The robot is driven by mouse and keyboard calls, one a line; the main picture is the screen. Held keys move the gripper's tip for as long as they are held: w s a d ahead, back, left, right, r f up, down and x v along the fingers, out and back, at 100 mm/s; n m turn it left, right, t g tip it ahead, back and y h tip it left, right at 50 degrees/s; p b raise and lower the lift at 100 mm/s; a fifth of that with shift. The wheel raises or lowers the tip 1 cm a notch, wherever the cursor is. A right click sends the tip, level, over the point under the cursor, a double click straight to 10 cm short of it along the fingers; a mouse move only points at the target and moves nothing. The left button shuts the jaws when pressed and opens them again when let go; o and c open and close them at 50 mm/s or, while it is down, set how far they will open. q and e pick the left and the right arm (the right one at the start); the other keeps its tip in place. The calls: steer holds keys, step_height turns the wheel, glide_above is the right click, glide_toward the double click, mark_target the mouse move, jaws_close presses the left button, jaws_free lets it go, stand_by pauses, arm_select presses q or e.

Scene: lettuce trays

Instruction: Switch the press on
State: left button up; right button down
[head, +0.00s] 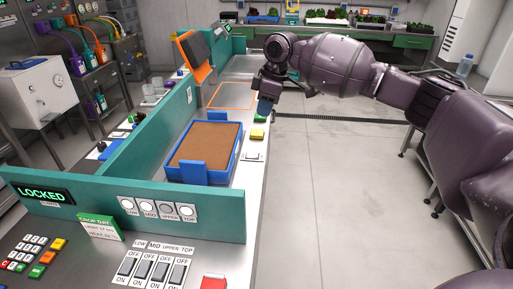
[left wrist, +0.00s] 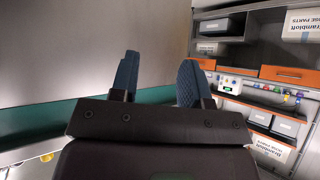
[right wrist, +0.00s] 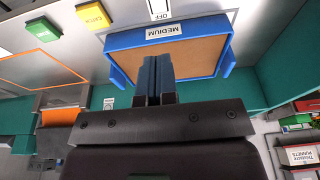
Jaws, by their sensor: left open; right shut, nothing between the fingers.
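My right gripper (head: 265,105) is shut and empty, pointing down over the right edge of the bench, close to a yellow button (head: 257,134). In the right wrist view its closed fingers (right wrist: 158,78) overlap a blue tray (right wrist: 125,42) of brown medium, labelled MEDIUM. A white switch (head: 254,156) sits on the bench edge right of the tray; its setting is too small to read. The word OFF shows near the tray in the right wrist view. I cannot tell which thing is the press. My left gripper (left wrist: 158,80) is open and empty, away from the bench objects.
A control panel with LOW, MID, UPPER and TOP rocker switches (head: 153,268) and a red button (head: 213,283) is at the front. A LOCKED display (head: 43,194) is on the teal wall. An orange-edged screen (head: 196,55) stands behind the tray. Floor at right is clear.

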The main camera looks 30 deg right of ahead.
mark_target(255, 155)
steer(key=shift+f, duration=0.1)
steer(key=b+x, duration=0.1)
steer(key=x, duration=0.3)
steer(key=b+x, duration=0.1)
steer(key=x, duration=0.3)
steer(key=b+x, duration=0.1)
steer(key=x, duration=0.3)
steer(key=shift+s+d+f, duration=0.25)
steer(key=shift+d+f, duration=0.1)
steer(key=shift+f, duration=0.5)
steer(key=shift+s, duration=0.1)
steer(key=shift+d+f, duration=0.1)
steer(key=shift+f, duration=0.1)
